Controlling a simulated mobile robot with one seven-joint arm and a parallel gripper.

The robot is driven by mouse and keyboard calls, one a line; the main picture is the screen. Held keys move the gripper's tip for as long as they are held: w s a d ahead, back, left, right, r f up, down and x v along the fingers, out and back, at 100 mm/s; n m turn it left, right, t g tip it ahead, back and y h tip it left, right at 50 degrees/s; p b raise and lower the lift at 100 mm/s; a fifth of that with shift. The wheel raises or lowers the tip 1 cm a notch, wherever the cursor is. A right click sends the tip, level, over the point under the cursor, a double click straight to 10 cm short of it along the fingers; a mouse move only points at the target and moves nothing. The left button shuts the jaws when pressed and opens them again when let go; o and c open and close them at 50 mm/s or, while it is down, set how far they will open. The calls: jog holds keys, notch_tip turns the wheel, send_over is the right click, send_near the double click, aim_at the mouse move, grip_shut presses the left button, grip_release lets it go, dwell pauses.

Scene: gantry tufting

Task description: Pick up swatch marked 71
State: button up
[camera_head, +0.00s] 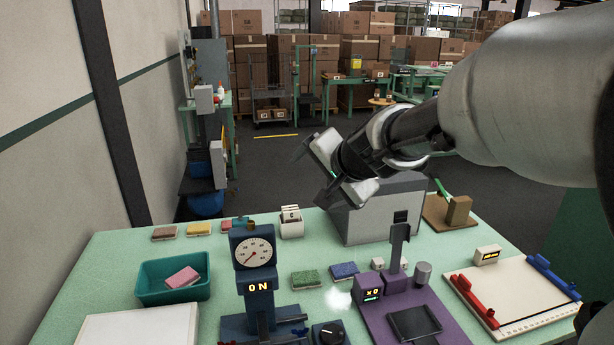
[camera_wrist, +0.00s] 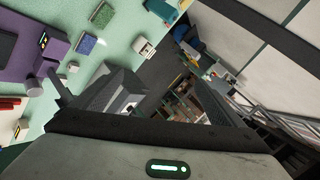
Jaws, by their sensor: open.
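Several swatches lie on the green table, and I cannot read the number 71 on any of them. A green swatch (camera_head: 306,279) and a blue swatch (camera_head: 344,270) lie near the middle. Brown (camera_head: 164,233), yellow (camera_head: 199,228) and orange (camera_head: 226,226) swatches lie along the back left edge. A pink swatch (camera_head: 182,277) is in the teal bin (camera_head: 160,296). My gripper (camera_head: 314,170) is open and empty, raised above the back of the table. The wrist view shows the blue (camera_wrist: 87,44) and green (camera_wrist: 103,15) swatches beyond my fingers.
A blue dial gauge (camera_head: 253,253) stands front centre, beside a purple device (camera_head: 398,293). A grey box (camera_head: 376,215) stands at the back below my arm. A white card holder (camera_head: 291,223) is left of it. A white board with red and blue clamps (camera_head: 512,295) is at right.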

jog(key=w+d+f+m+t+h, duration=0.15)
jog(key=w+f+m, duration=0.35)
jog(key=w, duration=0.6)
jog(key=m+g+h+p, duration=0.15)
jog(key=m+g, duration=0.25)
jog(key=m, duration=1.1)
send_over(345, 269)
notch_tip(345, 269, down, 18)
jog(key=f+m+g, duration=0.1)
jog(key=f, duration=0.4)
jog(key=f+m+g, duration=0.1)
jog(key=f+m, duration=0.1)
jog(key=f, duration=0.3)
jog(key=f+m+g, duration=0.1)
jog(key=f, duration=0.5)
jog(key=shift+s+m, duration=0.25)
jog(key=shift+m, duration=0.15)
jog(key=c, duration=1.1)
jog(key=shift+r, duration=0.1)
jog(key=shift+c, duration=0.2)
